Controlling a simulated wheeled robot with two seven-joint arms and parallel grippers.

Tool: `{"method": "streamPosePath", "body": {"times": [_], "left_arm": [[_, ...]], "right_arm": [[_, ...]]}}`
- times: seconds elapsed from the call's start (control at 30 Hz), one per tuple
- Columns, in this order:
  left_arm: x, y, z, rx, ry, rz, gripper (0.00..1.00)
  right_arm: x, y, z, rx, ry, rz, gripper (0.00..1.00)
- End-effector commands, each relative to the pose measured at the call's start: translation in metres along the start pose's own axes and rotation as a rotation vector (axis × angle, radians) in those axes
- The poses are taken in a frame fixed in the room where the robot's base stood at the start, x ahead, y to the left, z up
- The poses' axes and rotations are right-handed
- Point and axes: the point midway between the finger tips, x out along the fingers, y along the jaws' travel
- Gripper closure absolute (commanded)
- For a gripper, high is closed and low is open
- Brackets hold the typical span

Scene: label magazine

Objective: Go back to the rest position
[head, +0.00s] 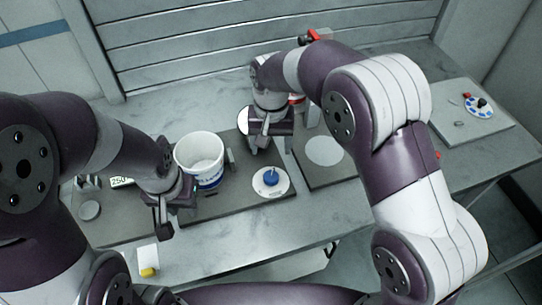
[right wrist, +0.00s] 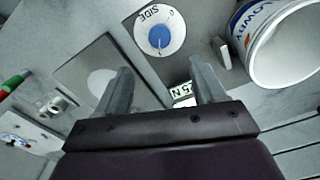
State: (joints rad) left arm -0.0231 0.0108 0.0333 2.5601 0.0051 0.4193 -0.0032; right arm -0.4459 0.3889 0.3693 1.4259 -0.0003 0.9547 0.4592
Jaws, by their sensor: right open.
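My left gripper (head: 163,225) hangs over the front of the table, left of and in front of the white bucket (head: 200,150). Its fingers look close together, and I cannot tell whether they are open. My right gripper (head: 262,143) is above the table's middle, to the right of the bucket. In the right wrist view its two fingers (right wrist: 163,88) stand wide apart with nothing held between them. The bucket also shows at the upper right of that view (right wrist: 285,60), with blue lettering on its side.
A white dial with a blue knob (head: 271,181) sits on a dark plate in front of my right gripper. A pale disc (head: 323,151) lies to its right. A small display (head: 122,182) stands left of the bucket. A grey board (head: 465,125) is at far right.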

Motion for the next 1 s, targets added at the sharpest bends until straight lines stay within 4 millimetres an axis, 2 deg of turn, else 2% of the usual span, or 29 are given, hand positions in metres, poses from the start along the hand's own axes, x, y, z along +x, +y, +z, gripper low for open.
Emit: {"method": "streamPosePath", "body": {"times": [0.57, 0.67, 0.77, 0.83, 0.9, 1.0], "left_arm": [[0.0, 0.0, 0.0, 0.0, 0.0, 0.0, 0.68], [0.0, 0.0, 0.0, 0.0, 0.0, 0.0, 0.68], [0.0, 0.0, 0.0, 0.0, 0.0, 0.0, 0.68], [0.0, 0.0, 0.0, 0.0, 0.0, 0.0, 0.68], [0.0, 0.0, 0.0, 0.0, 0.0, 0.0, 0.68], [0.0, 0.0, 0.0, 0.0, 0.0, 0.0, 0.68]], "right_arm": [[-0.003, -0.002, -0.004, -0.038, 0.019, -0.009, 0.31], [0.018, 0.007, 0.013, -0.155, 0.028, -0.012, 0.31], [0.025, 0.046, 0.042, -0.222, 0.044, -0.015, 0.31], [0.024, 0.081, 0.068, -0.234, 0.061, -0.015, 0.31], [0.023, 0.115, 0.098, -0.221, 0.074, -0.013, 0.31], [0.019, 0.152, 0.138, -0.161, 0.088, -0.008, 0.31]]}}
